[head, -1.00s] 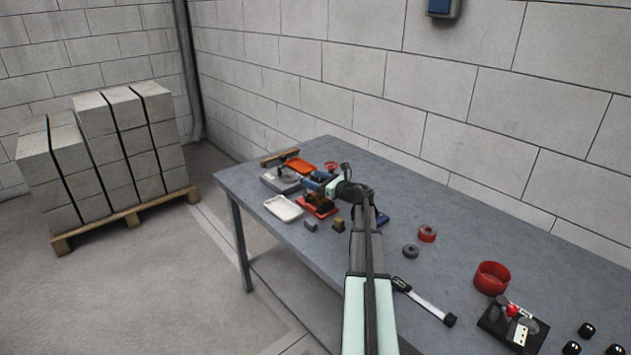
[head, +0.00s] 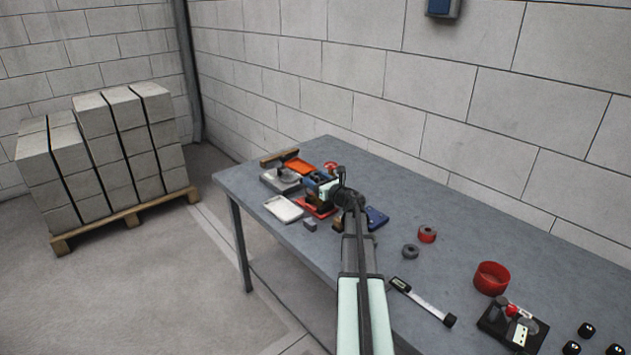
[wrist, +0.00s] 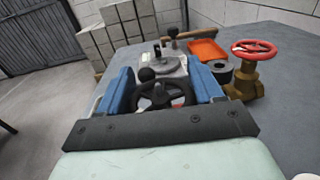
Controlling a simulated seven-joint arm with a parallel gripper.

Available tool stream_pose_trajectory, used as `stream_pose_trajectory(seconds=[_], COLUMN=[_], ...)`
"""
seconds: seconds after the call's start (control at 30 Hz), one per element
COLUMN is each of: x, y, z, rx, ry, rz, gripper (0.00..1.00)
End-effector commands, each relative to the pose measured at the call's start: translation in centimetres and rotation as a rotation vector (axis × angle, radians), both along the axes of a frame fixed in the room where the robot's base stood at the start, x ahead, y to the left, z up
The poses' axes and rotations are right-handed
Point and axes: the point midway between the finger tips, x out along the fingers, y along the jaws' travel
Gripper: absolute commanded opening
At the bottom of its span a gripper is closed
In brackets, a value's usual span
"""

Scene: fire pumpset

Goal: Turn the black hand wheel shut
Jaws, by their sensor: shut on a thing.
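The black hand wheel (wrist: 160,97) shows in the wrist view between the two blue fingers of my gripper (wrist: 163,88). The fingers stand on either side of its rim and my gripper is shut on it. A black knob (wrist: 147,75) sticks up at the wheel's far left. What the wheel is mounted on is mostly hidden below my gripper. In the head view my gripper (head: 318,182) is at the far end of the table, and my arm hides the wheel there.
A brass valve (wrist: 244,82) with a red hand wheel (wrist: 254,49) stands close to the right of my gripper. An orange tray (head: 299,165), a grey device (head: 281,180) and a white tray (head: 284,209) lie nearby. A red cup (head: 491,278) stands farther right on the grey table (head: 440,220).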

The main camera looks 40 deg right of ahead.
Motion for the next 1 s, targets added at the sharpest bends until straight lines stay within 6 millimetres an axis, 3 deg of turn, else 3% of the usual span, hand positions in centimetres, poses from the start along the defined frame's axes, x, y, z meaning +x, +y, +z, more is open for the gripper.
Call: stream_pose_trajectory(seconds=[0.43, 1.0], x=[-0.12, -0.13], y=[-0.28, -0.49], z=[-0.05, -0.05], rx=[0.000, 0.000], ry=[0.001, 0.001], rz=[-0.239, -0.280], gripper=[0.35, 0.35])
